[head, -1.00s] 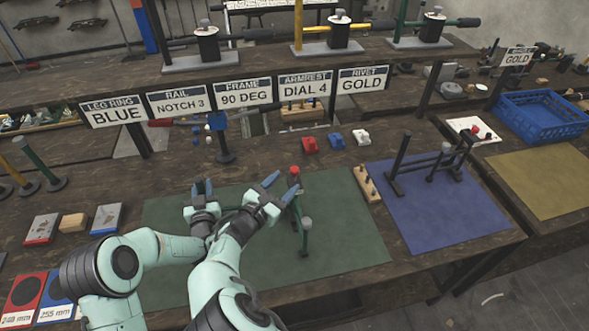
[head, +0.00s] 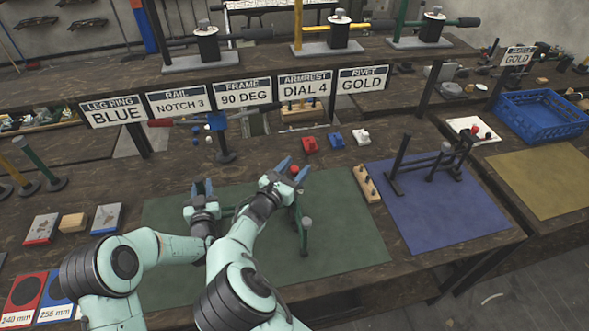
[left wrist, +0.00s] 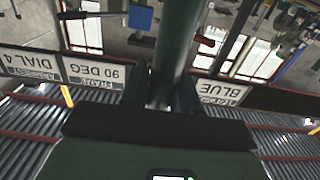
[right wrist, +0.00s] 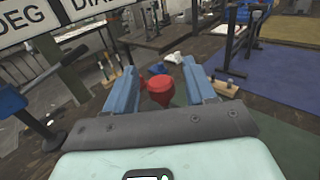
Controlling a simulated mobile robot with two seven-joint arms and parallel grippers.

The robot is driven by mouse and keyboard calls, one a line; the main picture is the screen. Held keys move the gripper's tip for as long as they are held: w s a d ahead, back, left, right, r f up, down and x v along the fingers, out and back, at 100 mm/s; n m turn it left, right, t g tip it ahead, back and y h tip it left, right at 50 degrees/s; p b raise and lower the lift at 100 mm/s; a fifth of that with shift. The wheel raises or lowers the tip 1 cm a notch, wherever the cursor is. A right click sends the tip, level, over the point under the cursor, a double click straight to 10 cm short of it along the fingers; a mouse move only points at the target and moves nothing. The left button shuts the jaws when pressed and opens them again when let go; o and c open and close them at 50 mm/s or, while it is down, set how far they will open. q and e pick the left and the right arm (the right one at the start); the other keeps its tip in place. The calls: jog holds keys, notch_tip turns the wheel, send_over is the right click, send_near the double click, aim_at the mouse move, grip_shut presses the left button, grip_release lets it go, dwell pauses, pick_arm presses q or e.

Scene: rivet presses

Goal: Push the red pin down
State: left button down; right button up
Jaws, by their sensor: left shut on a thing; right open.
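The red pin (right wrist: 160,88) has a round red head and stands between the two blue fingers of my open right gripper (right wrist: 160,85) in the right wrist view. In the head view its red top (head: 295,170) shows at my right gripper (head: 292,170), above the dark green frame (head: 304,225) on the green mat. I cannot tell whether the fingers touch it. My left gripper (head: 202,188) is left of it, shut on a dark green post (left wrist: 182,45) that fills the gap between its fingers in the left wrist view. The pin's lower part is hidden.
The green mat (head: 345,235) has free room at its right. A wooden block with pegs (head: 367,184) stands by its right edge. Red (head: 309,144), blue and white small parts lie behind. A blue mat (head: 440,215) with a dark frame is further right. Signs hang from the shelf behind.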

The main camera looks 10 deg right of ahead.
grip_shut()
jog(key=shift+f, duration=1.1)
grip_release()
jog(key=v, duration=1.2)
